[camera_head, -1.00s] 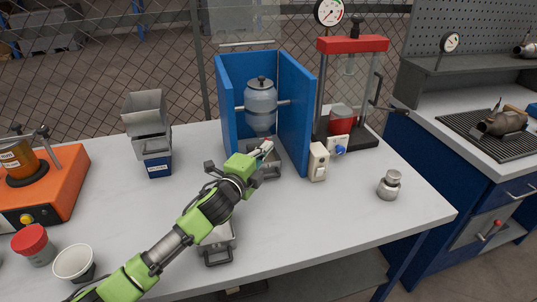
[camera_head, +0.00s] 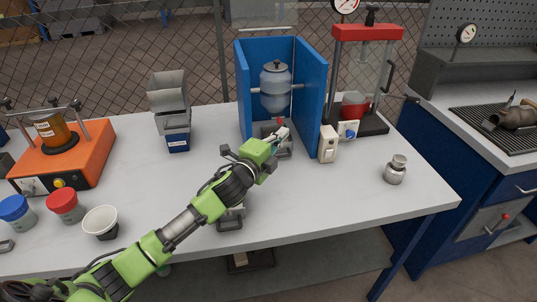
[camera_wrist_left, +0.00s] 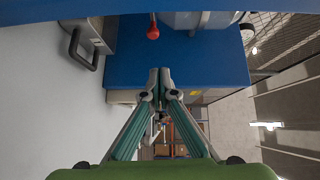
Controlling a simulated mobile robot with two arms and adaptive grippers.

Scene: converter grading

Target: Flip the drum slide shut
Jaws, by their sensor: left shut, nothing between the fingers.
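The grey drum (camera_head: 276,88) hangs on a horizontal shaft inside the blue open-fronted stand (camera_head: 312,100). A red knob (camera_head: 279,121) shows below the drum's lower end. I take it to be the slide's knob. In the left wrist view the red knob (camera_wrist_left: 153,31) is apart from my fingers, beside the drum's grey body (camera_wrist_left: 205,20). My left gripper (camera_head: 283,133) is shut and empty, just in front of and below the drum's lower end. Its closed fingertips (camera_wrist_left: 159,78) point toward the blue stand. The slide's own plate cannot be made out. My right gripper is not in view.
A metal tray (camera_head: 286,151) is under the drum, partly behind my gripper; another (camera_head: 231,224) lies behind my forearm. A beige switch box (camera_head: 328,144) stands right of the stand, near the red-topped press (camera_head: 367,33). A metal weight (camera_head: 396,169) stands right. The table's front middle-right is clear.

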